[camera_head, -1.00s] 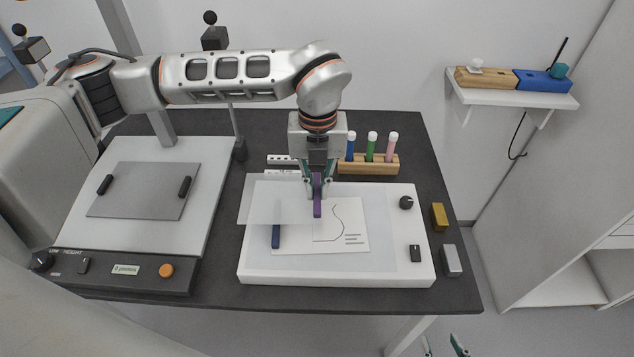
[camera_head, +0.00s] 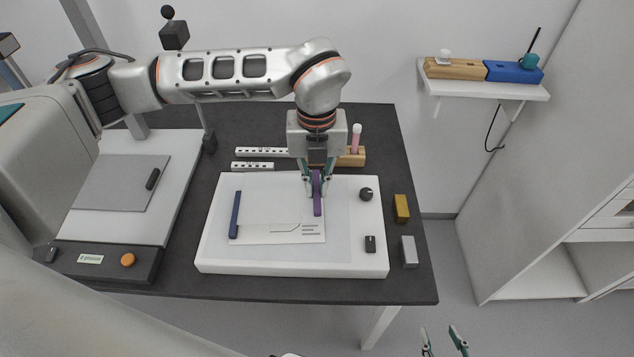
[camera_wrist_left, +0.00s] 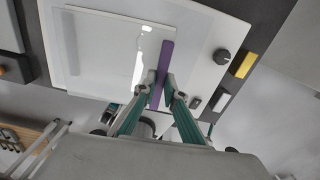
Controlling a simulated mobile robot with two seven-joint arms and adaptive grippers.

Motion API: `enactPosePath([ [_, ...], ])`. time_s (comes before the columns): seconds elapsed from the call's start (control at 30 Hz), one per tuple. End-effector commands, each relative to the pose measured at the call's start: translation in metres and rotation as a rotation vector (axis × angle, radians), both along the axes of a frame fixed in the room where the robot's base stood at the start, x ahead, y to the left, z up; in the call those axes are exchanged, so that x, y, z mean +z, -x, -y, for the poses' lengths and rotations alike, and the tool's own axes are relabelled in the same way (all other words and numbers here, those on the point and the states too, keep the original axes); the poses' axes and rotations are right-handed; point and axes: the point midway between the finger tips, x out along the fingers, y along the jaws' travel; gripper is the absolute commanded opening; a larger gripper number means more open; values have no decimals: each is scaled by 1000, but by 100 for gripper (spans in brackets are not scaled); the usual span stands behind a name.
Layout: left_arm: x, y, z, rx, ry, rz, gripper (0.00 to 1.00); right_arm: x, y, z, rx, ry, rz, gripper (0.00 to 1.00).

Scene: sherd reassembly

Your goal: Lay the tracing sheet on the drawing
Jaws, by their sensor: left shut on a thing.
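My left gripper (camera_head: 316,184) is shut on the purple grip strip (camera_head: 318,198) of the pale, translucent tracing sheet (camera_head: 275,200). The sheet is over the white light board (camera_head: 240,265) and hides the upper part of the drawing (camera_head: 285,236). The drawing's lower strip shows, with part of a line and some text bars. A dark blue strip (camera_head: 235,215) is at the drawing's left edge. The left wrist view shows the purple strip (camera_wrist_left: 163,72) between the fingers. I cannot tell whether the sheet touches the board. My right gripper (camera_head: 440,337) is open and empty at the bottom edge.
A knob (camera_head: 366,194) and a switch (camera_head: 370,243) are on the board's right side. Yellow (camera_head: 401,208) and grey (camera_head: 408,251) blocks stand right of it. A pen rack (camera_head: 352,158) is behind my left arm. A plotter-like device (camera_head: 120,225) is at left.

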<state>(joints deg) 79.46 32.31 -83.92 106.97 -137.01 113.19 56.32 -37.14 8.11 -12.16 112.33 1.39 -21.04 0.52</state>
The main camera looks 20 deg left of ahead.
Motion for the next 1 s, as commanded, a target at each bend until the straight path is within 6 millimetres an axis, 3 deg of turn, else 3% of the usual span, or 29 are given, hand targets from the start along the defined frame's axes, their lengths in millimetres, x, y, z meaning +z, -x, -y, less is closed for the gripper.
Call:
enactPosePath([
  [0.43, -1, 0, 0, -2, -1, 2, 0, -1, 1, -1, -1, -3, -2, 40],
  [1.0, -27, 0, 0, -1, -4, -3, 0, -17, 3, 1, 1, 7, -7, 40],
])
